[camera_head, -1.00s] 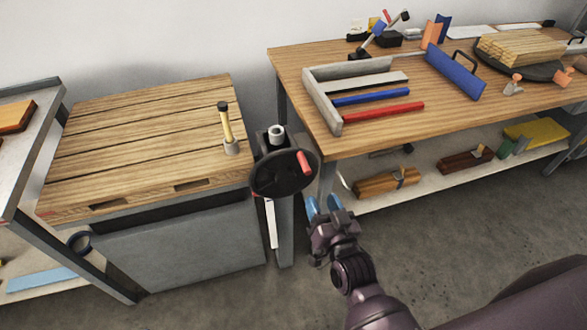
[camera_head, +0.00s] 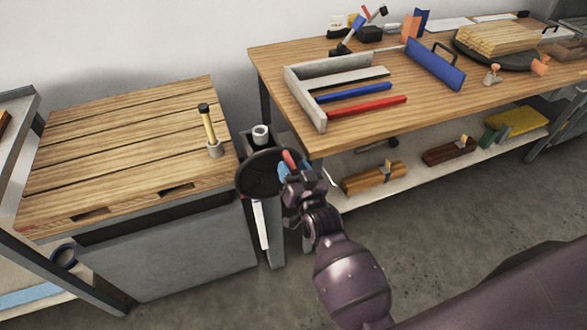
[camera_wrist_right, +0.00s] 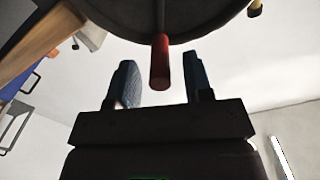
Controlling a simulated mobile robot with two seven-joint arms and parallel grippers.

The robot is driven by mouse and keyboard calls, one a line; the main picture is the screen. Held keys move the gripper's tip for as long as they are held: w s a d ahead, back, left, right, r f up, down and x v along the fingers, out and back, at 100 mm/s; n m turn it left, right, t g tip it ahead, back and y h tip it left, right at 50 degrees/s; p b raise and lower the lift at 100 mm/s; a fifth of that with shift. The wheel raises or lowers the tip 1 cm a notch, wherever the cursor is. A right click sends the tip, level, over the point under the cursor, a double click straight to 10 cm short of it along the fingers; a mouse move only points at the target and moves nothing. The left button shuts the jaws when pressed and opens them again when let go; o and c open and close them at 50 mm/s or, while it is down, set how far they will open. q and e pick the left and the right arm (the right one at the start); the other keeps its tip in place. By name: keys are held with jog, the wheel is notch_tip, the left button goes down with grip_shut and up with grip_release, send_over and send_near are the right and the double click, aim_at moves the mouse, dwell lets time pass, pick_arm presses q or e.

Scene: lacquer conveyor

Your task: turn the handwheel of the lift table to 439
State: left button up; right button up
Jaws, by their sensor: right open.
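The black handwheel (camera_head: 258,177) stands between the wooden-topped lift table (camera_head: 120,150) and the workbench. Its red handle (camera_head: 289,159) sticks out at the wheel's right side. My right gripper (camera_head: 287,170) is at that handle in the head view and hides part of it. In the right wrist view, the right gripper (camera_wrist_right: 160,85) is open, its blue fingertips either side of the lower end of the red handle (camera_wrist_right: 160,62). The fingers look clear of the handle on both sides. The wheel (camera_wrist_right: 165,15) fills the top of that view. No number is readable. My left gripper is not in view.
The workbench (camera_head: 350,125) to the right holds blue and red bars and a grey angle frame (camera_head: 303,95). A shelf cart (camera_head: 20,185) stands at the left. Floor is open in front.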

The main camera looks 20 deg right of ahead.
grip_shut()
jog(key=shift+d, duration=0.1)
dwell(0.4)
